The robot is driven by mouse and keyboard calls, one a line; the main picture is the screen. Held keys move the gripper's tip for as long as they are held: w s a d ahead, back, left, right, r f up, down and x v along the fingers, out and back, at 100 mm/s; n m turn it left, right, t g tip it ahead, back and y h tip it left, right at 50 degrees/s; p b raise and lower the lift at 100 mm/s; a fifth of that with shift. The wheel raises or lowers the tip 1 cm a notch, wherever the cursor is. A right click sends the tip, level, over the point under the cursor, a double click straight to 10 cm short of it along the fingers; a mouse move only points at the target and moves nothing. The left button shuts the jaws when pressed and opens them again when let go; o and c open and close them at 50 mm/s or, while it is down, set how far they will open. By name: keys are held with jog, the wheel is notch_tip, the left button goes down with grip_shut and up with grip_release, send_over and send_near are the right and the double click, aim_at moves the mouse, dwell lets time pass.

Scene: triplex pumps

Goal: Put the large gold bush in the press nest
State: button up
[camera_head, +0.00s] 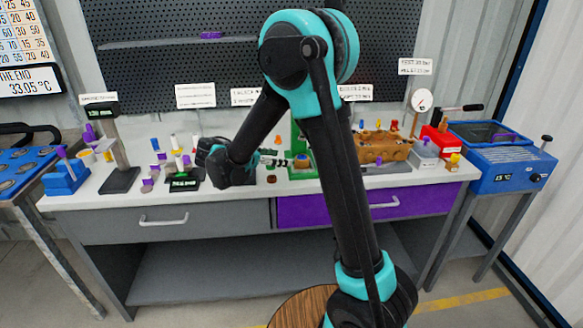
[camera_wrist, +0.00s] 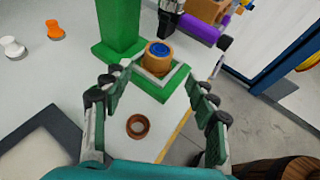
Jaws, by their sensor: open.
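A gold ring-shaped piece with a blue centre (camera_wrist: 158,54), which looks like the large gold bush, sits upright inside the pale square frame of the green press base (camera_wrist: 180,82). It also shows small in the head view (camera_head: 302,160). I cannot tell if it is fully seated. My gripper (camera_wrist: 160,98) is open, with nothing between its fingers; the gold piece is beyond the fingertips, apart from them. In the head view my gripper (camera_head: 284,162) points right, toward the press. A smaller brown ring (camera_wrist: 138,126) lies on the table, below and between the fingers.
The green press column (camera_wrist: 118,28) rises behind the base. White (camera_wrist: 12,47) and orange (camera_wrist: 55,30) pieces stand to the left. A dark-edged tray (camera_wrist: 40,145) lies at lower left. The table's front edge is close to the right. A brown block (camera_head: 382,148) stands right of the press.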

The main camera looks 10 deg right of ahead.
jog(key=s+d+m, duration=0.1)
jog(key=d, duration=0.1)
jog(key=s+d+f+m+g+y, duration=0.1)
jog(key=d, duration=0.2)
jog(key=s+d+f+m+y, duration=0.1)
jog(key=d+m, duration=0.1)
jog(key=shift+s+d+f+g, duration=0.15)
jog(key=shift+s+d+g, duration=0.1)
jog(key=shift+s+g, duration=0.15)
jog(key=s+d+f+m+y, duration=0.3)
jog(key=s+f+m+y, duration=0.1)
jog(key=s+m, duration=0.6)
jog(key=s+d+f+m+y, duration=0.2)
jog(key=s+f+m+y, duration=0.3)
jog(key=s+m, duration=0.4)
jog(key=shift+s+d+f+m+g+y, duration=0.3)
jog(key=shift+s+d+f+m+g, duration=0.1)
jog(key=shift+s, duration=0.6)
